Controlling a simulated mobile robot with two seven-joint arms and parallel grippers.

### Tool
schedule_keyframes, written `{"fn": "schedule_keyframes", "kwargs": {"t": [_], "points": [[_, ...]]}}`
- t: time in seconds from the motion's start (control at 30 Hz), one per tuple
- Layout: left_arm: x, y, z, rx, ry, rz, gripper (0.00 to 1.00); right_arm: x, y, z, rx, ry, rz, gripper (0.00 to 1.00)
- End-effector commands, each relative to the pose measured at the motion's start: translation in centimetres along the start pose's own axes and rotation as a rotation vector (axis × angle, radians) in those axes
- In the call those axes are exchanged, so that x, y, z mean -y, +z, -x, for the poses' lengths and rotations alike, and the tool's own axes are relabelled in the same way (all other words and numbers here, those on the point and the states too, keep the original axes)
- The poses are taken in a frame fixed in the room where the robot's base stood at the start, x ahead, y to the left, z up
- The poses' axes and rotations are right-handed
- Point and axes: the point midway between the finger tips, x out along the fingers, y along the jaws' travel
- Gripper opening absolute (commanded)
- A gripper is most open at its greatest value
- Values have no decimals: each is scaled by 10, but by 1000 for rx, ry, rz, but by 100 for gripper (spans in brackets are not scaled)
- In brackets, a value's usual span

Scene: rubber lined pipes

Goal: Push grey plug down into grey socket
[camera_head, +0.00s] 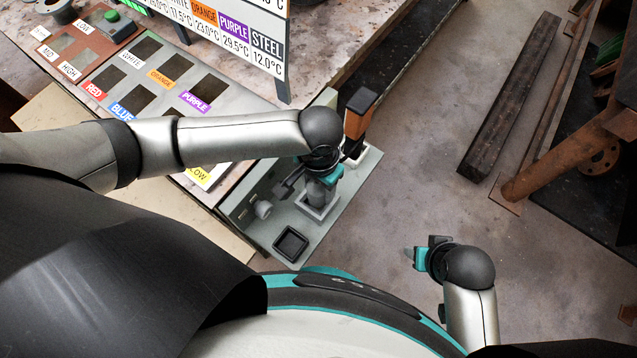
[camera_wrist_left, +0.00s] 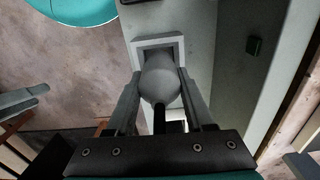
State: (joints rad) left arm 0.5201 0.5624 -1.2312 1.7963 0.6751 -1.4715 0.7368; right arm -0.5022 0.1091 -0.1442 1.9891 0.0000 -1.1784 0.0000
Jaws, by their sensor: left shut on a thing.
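The grey plug (camera_wrist_left: 160,82) has a rounded body and sits between the two fingers of my left gripper (camera_wrist_left: 159,76), which is shut on it. The grey socket (camera_wrist_left: 139,49) is a square, pale-rimmed frame directly beyond the plug. The plug's far end lies within the frame's outline; how deep it sits is hidden. In the head view my left gripper (camera_head: 322,180) is over the socket (camera_head: 316,212), at the end of the grey panel, with the grey plug (camera_head: 315,192) partly covered. My right gripper (camera_head: 426,255) hangs over the floor, apart from the panel; its jaw opening is unclear.
An orange lever with a black top (camera_head: 357,115) stands close behind my left gripper. A black square recess (camera_head: 291,243) and a small grey knob (camera_head: 262,209) are on the panel nearby. Dark beams (camera_head: 510,95) lie on the floor at right. The floor between is clear.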

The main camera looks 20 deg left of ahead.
Motion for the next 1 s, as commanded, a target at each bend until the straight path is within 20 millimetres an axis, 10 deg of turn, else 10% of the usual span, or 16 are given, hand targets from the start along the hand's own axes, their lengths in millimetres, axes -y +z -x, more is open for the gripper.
{"fn": "schedule_keyframes", "kwargs": {"t": [0.87,0.9,1.0], "points": [[0,0,-18,0,1,-1,0,0,2,-5,0,0,0,50],[0,0,-17,-1,1,-1,57,0,2,-5,0,0,0,50],[0,0,-17,-1,1,-1,68,0,2,-5,0,0,0,50]]}}
